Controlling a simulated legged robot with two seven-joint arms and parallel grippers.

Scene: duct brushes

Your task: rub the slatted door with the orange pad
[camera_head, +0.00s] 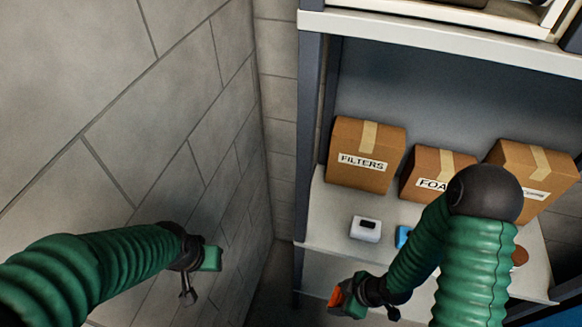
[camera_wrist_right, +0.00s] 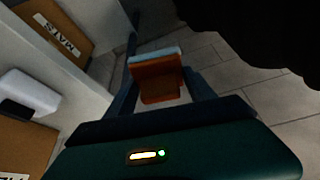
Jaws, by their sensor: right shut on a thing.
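The orange pad (camera_head: 336,297) shows as a small orange patch at my right gripper (camera_head: 347,301) in the head view, in front of the shelf unit. In the right wrist view the orange pad (camera_wrist_right: 160,84) has a pale upper edge and sits between the two dark fingers of my right gripper (camera_wrist_right: 160,92), which is shut on it. My left gripper (camera_head: 197,272) hangs in front of the grey wall at the left, away from the pad; its finger gap is not clear. I see no slatted door in either view.
A shelf unit (camera_head: 310,228) stands at the right. Its shelf holds a FILTERS box (camera_head: 362,178), a box marked FOA (camera_head: 428,163), another carton (camera_head: 540,160), a white device (camera_head: 366,229) and a blue item (camera_head: 402,236). A grey block wall (camera_head: 130,100) fills the left.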

